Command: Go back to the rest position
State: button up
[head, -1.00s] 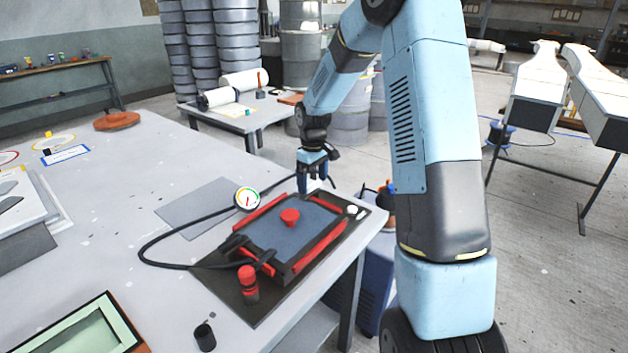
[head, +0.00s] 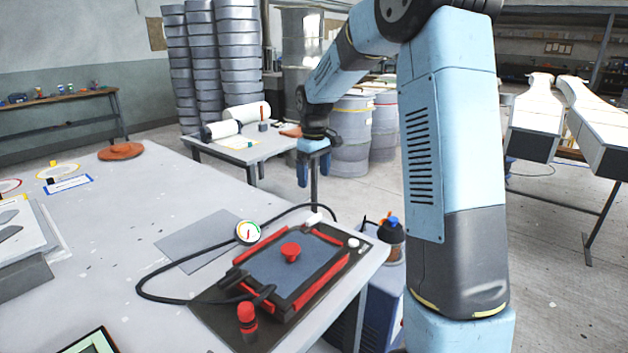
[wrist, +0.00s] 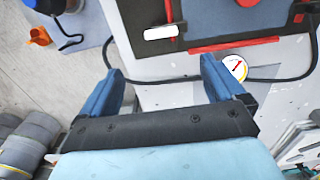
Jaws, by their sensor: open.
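My gripper (head: 315,170) hangs in the air beyond the far edge of the work table (head: 120,230) in the head view, fingers pointing down. In the wrist view my gripper (wrist: 160,88) has its two blue fingers wide apart with nothing between them. Below it on the table is a dark board with a red-edged frame (head: 325,277) and a red knob (head: 291,251). A white cylinder (wrist: 160,33) lies near the board's edge, and it also shows in the head view (head: 313,218).
A gauge (head: 247,232) with a black hose lies beside the board. Behind are a small table (head: 240,150), drums (head: 352,135) and stacked grey rings (head: 222,50). White moulds (head: 537,110) stand at right.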

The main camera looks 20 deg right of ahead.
jog(key=s+r+m+t, duration=0.2)
jog(key=s+r, duration=0.4)
jog(key=s, duration=0.3)
jog(key=s+r+m+t, duration=0.1)
jog(key=s+r+m, duration=0.1)
jog(key=s+r, duration=0.6)
jog(key=s+f+m+t, duration=0.2)
jog(key=s+m, duration=0.1)
jog(key=s, duration=1.6)
jog(key=shift+s+d+f+t, duration=0.3)
jog(key=shift+d, duration=0.15)
jog(key=shift+c, duration=0.3)
